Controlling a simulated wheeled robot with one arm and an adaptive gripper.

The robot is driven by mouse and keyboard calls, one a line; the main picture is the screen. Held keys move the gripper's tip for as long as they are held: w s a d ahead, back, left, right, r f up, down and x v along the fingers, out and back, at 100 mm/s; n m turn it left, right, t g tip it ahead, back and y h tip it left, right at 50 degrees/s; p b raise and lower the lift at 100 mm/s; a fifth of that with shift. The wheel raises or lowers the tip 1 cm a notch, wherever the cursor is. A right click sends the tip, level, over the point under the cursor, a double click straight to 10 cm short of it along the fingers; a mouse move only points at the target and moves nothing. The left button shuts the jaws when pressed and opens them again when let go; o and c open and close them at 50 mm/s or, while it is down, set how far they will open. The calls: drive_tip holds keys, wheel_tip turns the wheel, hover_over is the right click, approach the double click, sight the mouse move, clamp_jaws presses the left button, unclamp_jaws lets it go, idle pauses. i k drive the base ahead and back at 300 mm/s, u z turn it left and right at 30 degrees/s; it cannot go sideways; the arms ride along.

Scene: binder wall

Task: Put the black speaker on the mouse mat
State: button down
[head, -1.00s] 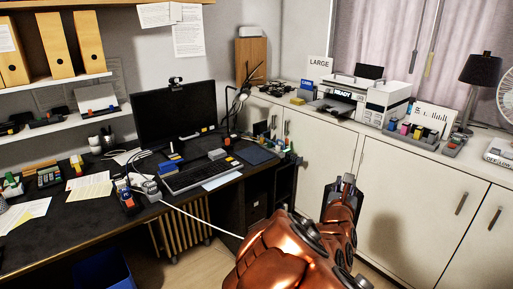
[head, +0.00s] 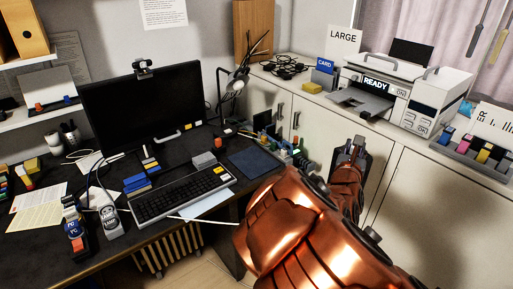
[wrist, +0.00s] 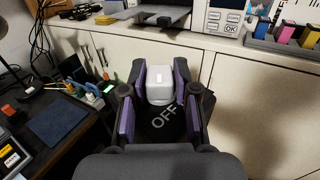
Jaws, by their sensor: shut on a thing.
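In the head view my gripper (head: 352,150) is held up in front of the white cabinets, and the held object is mostly hidden there. The mouse mat is a dark blue square (head: 250,163) on the desk, right of the keyboard. It lies flat and bare, left of my gripper in the wrist view (wrist: 57,122).
The keyboard (head: 180,195) and a grey box (head: 204,160) lie left of the mat. A lamp (head: 232,85) stands behind it. Several small tools and coloured items (wrist: 90,88) stand at the desk's right edge. A printer (head: 385,85) tops the cabinets.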

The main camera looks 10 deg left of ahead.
sight(253, 160)
drive_tip(key=u, duration=0.05)
drive_tip(key=i, duration=1.05)
drive_tip(key=u, duration=2.6)
